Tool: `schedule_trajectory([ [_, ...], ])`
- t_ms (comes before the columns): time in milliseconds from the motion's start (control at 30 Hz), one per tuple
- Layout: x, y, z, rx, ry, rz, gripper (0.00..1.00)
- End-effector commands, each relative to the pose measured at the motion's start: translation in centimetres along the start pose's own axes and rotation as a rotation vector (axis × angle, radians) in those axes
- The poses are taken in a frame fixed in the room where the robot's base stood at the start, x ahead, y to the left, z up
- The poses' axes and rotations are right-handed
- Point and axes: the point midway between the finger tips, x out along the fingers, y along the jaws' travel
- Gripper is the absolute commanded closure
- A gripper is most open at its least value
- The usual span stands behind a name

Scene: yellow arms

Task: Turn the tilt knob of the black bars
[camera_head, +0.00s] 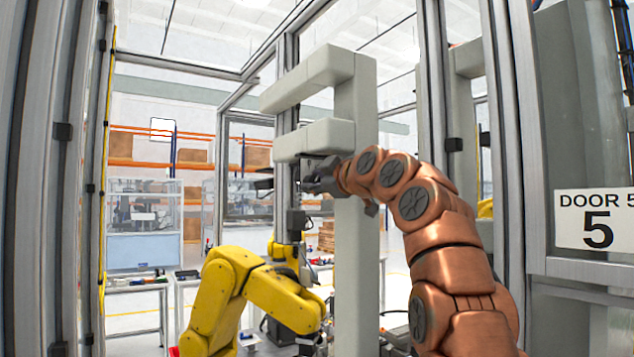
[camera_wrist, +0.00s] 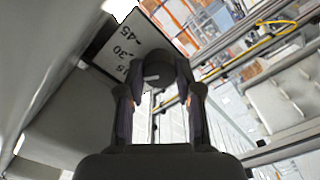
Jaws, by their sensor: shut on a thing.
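The dark round tilt knob (camera_wrist: 151,73) with a pale mark sits between my fingers in the wrist view. My gripper (camera_wrist: 160,92) is shut on it, one finger on each side. Beside the knob is a white scale plate (camera_wrist: 125,48) with a black edge, reading 45, 30 and a partly covered 15. In the head view my gripper (camera_head: 318,178) reaches in front of the pale grey upright. The black bars (camera_head: 264,183) stick out to its left, small and dark. The knob is hidden by my gripper in the head view.
A pale grey frame (camera_head: 356,265) with thick upper arms stands right behind my gripper. A yellow robot arm (camera_head: 265,290) stands below left. Metal door posts (camera_head: 85,150) flank the opening, and a DOOR 5 sign (camera_head: 597,219) is at right.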

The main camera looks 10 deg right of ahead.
Motion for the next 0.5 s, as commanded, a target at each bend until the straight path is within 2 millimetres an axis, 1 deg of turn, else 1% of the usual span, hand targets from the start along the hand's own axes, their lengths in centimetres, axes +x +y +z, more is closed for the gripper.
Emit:
schedule_trajectory([
  [167,-0.01,0.00,-0.05,0.001,0.001,0.000,1.00],
  [200,0.00,-0.01,-0.03,0.001,0.000,0.000,0.61],
  [400,0.00,0.00,-0.02,0.001,0.000,0.000,0.41],
  [500,0.00,0.00,-0.02,0.001,0.000,0.000,0.40],
])
